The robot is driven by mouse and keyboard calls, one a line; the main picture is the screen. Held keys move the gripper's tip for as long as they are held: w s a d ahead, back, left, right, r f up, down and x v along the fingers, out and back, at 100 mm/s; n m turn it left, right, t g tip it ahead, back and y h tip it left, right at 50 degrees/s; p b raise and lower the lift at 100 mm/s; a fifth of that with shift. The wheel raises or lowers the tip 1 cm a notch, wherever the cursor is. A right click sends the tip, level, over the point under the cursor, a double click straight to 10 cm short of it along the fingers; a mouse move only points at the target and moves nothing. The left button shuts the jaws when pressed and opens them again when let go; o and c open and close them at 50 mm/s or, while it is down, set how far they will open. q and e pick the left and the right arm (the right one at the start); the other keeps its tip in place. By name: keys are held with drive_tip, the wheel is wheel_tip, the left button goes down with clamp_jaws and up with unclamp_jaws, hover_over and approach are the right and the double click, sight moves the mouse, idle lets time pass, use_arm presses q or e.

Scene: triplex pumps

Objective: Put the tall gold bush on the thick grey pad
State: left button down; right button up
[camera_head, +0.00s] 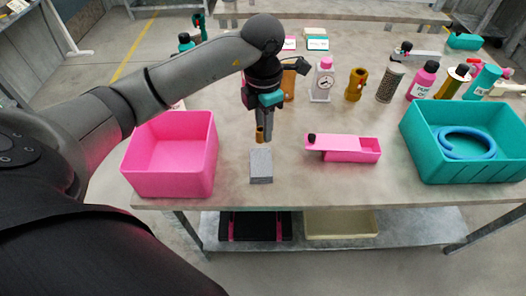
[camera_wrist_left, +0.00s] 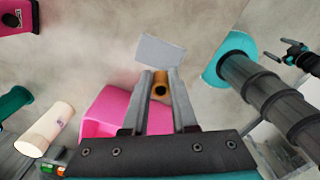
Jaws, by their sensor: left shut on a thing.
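The tall gold bush (camera_head: 260,135) is held between the fingers of my left gripper (camera_head: 264,128), above the table. In the left wrist view the bush (camera_wrist_left: 160,88) shows its round open end between the two fingertips (camera_wrist_left: 160,80). The thick grey pad (camera_head: 261,167) lies near the table's front edge, just below and in front of the bush in the head view. In the left wrist view the pad (camera_wrist_left: 160,52) lies just beyond the fingertips. The bush appears apart from the pad. My right gripper is not in view.
A pink bin (camera_head: 170,155) stands left of the pad. A pink box with a black knob (camera_head: 345,149) lies to its right. A teal bin (camera_head: 465,145) with a blue ring (camera_head: 465,142) is at far right. Several bottles and parts stand behind. Bare table surrounds the pad.

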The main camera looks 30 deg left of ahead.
sight(264, 161)
use_arm(q)
wheel_tip(264, 161, down, 9)
drive_tip(key=shift+r+b, duration=0.1)
drive_tip(key=shift+b, duration=0.5)
drive_tip(key=shift+f, duration=0.2)
drive_tip(key=c, duration=0.7)
unclamp_jaws()
drive_tip(key=shift+r, duration=0.1)
drive_tip(key=shift+r, duration=0.15)
wheel_tip(264, 161, up, 12)
drive_tip(key=shift+s+f+p, duration=0.1)
drive_tip(key=shift+p, duration=0.8)
